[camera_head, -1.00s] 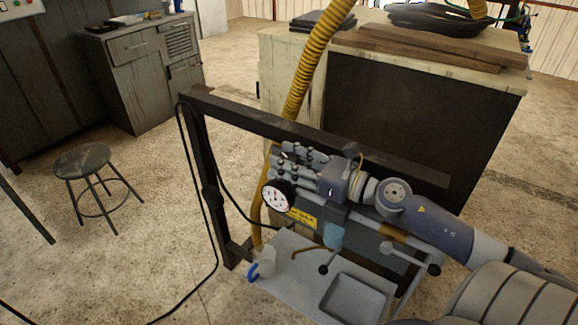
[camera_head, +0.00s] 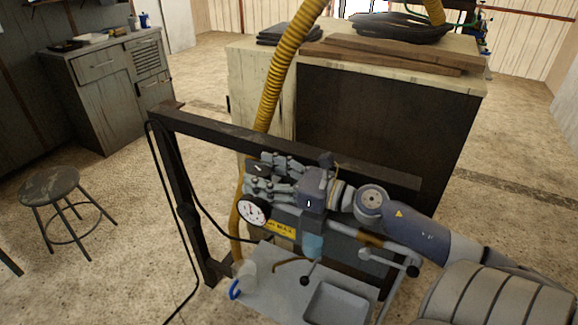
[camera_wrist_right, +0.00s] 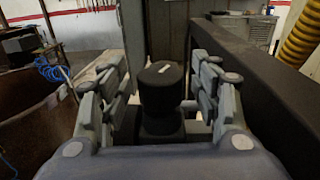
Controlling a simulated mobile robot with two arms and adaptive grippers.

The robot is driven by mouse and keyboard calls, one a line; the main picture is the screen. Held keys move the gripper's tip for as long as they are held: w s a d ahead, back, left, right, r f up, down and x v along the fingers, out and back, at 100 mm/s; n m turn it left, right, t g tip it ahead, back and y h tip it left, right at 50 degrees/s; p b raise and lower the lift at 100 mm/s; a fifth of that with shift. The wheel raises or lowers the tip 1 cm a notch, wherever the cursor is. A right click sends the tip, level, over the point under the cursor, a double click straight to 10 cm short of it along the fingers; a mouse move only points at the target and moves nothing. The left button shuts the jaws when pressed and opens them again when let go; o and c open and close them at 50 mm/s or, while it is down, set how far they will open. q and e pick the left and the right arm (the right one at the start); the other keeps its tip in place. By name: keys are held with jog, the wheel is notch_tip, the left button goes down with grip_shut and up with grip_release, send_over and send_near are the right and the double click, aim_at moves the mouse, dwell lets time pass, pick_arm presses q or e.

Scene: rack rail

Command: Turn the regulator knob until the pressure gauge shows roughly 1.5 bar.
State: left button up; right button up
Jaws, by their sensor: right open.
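The pressure gauge (camera_head: 253,210) is a round white dial with a black rim on the front of the rack rail unit. Its needle and scale are too small to read. The regulator knob (camera_wrist_right: 161,88) is a dark upright cylinder with a pale mark on top, in the middle of the right wrist view. My right gripper (camera_wrist_right: 162,85) is open, with one finger on each side of the knob and visible gaps between. In the head view the right gripper (camera_head: 272,174) hides the knob. My left gripper is not in view.
A dark metal frame (camera_head: 290,146) runs behind the unit. A grey shelf with a tray (camera_head: 335,304) lies below it. A yellow hose (camera_head: 283,75) and black cable hang near. A stool (camera_head: 50,187) stands at the left on open floor.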

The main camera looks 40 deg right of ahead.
jog(key=v, duration=1.1)
jog(key=shift+s, duration=0.1)
